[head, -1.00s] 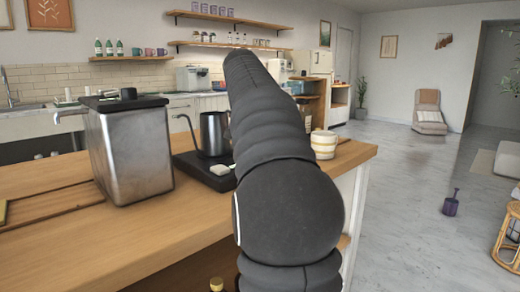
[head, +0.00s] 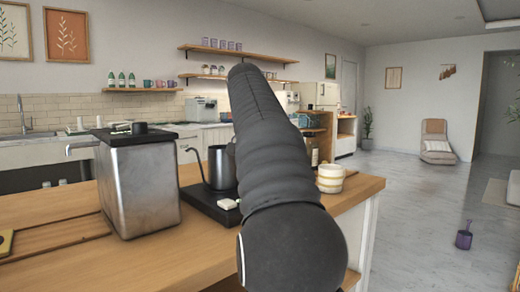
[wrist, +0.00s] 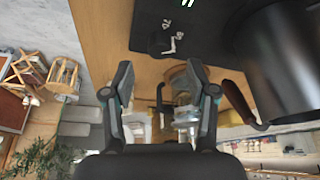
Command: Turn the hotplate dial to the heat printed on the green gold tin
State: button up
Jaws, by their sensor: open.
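The black hotplate (head: 196,197) lies on the wooden counter with a dark gooseneck kettle (head: 222,167) on it. In the wrist view the hotplate (wrist: 205,32) is at the top, with a round black dial (wrist: 158,42) bearing a white pointer near its edge and white digits close by. A green lit display (wrist: 198,6) shows at the top edge. My gripper (wrist: 161,78) is open and empty, its fingertips just below the dial in the picture, apart from it as far as I can tell. My arm hides my gripper in the head view. I cannot pick out the green gold tin.
A metal box with a black lid (head: 142,185) stands left of the kettle. A striped yellow-white cup (head: 330,178) is right of my arm, near the counter's right end. The kettle body (wrist: 285,60) is close to my right finger in the wrist view.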

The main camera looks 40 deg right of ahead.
jog(key=v, duration=0.7)
jog(key=shift+f, duration=0.1)
dwell(0.5)
